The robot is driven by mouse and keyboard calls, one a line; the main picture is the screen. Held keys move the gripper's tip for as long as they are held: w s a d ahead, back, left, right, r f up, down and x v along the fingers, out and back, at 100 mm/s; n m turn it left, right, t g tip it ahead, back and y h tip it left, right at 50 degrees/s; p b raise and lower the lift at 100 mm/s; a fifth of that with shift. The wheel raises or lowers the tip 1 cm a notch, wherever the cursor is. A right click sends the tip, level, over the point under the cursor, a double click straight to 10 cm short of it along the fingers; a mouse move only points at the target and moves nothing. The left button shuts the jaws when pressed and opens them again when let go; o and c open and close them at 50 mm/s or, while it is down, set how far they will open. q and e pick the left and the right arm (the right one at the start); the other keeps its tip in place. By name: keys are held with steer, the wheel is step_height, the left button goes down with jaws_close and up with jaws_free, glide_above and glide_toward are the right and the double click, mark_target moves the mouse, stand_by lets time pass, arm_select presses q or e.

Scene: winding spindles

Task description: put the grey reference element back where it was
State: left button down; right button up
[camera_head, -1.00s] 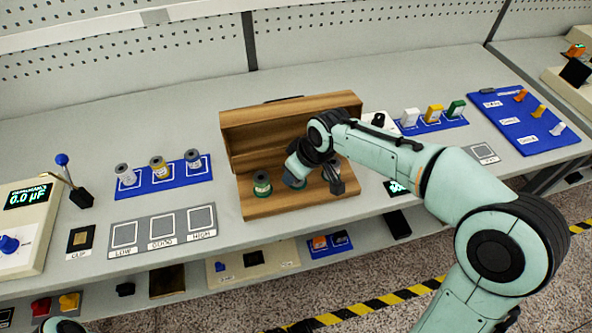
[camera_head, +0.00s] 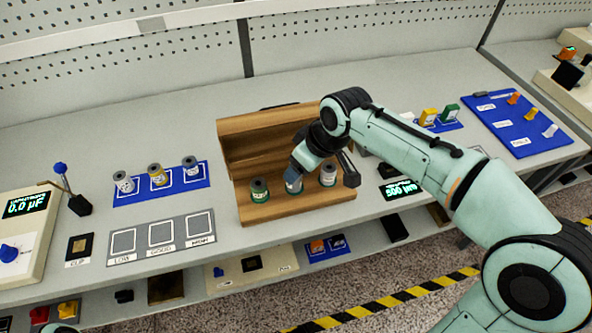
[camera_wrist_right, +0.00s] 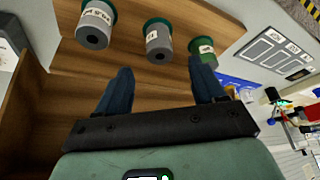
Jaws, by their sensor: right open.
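A wooden box with a raised back (camera_head: 235,203) holds three spools in a row. The left one is a green-bodied spool (camera_head: 259,190). The middle one is grey (camera_head: 293,184), partly covered by my right arm. The right one, the grey element (camera_head: 327,175), stands upright. In the right wrist view the order is reversed: grey element (camera_wrist_right: 97,24), grey spool (camera_wrist_right: 158,42), green spool (camera_wrist_right: 203,48), all with green bases. My right gripper (camera_wrist_right: 163,74) is open and empty, its fingers apart and short of the spools. My left gripper is out of view.
A blue tray (camera_head: 175,186) with three spools is left of the box. A grey three-square mat (camera_head: 161,234) lies before it. A capacitance meter (camera_head: 22,225) stands far left. A blue board (camera_head: 515,123) lies at right, and a display (camera_head: 400,190) sits right of the box.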

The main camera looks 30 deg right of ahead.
steer(key=v, duration=0.4)
stand_by(0.5)
